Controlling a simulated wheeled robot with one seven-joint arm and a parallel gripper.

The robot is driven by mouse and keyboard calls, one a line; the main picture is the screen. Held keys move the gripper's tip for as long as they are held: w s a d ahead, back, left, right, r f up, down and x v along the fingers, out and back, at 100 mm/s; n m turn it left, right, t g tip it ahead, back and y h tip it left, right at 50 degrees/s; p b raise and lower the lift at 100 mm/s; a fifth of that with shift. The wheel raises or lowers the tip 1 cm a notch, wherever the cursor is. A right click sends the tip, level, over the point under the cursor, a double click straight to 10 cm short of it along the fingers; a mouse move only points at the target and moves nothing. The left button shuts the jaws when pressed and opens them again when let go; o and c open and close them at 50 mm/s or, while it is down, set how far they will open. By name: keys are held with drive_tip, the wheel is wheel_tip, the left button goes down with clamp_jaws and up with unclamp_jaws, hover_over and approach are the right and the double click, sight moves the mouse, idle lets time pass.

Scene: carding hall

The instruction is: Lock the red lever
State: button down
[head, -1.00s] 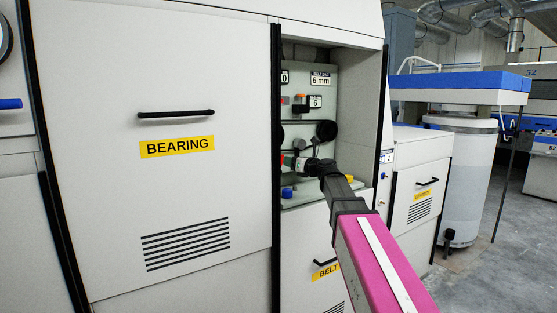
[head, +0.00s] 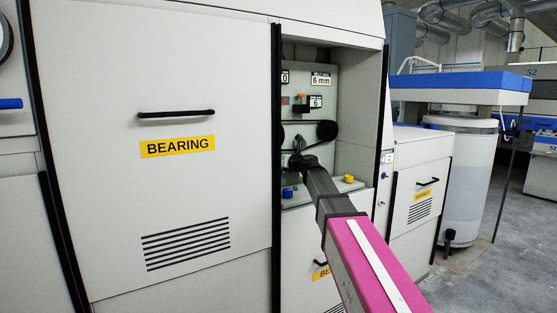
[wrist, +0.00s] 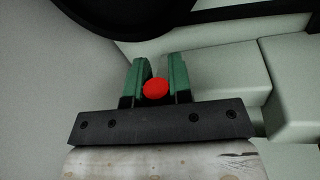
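The red lever shows in the wrist view only as a round red knob (wrist: 156,89), low between the green fingers of my gripper (wrist: 159,76). The fingers are close together, and the knob fills the gap and meets both, so my gripper appears shut on it. The lever's shaft and pivot are hidden. In the head view my arm reaches into the open recess (head: 350,157) right of the BEARING door. My dark wrist covers the lever and fingers there.
The recess holds dark round pulleys (head: 326,131), a 6 mm label (head: 321,80), a blue knob (head: 287,193) and a yellow knob (head: 348,179) on its ledge. The BEARING door (head: 100,90) is shut at left. Floor is free at right (head: 490,275).

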drive_tip(key=m, duration=0.1)
drive_tip(key=d+m, duration=0.1)
drive_tip(key=m, duration=0.1)
drive_tip(key=w+m, duration=0.1)
drive_tip(key=shift+w+d+f+m+t, duration=0.1)
drive_tip(key=shift+d+f+m+t, duration=0.3)
drive_tip(key=c, duration=1)
unclamp_jaws()
drive_tip(key=shift+c, duration=0.2)
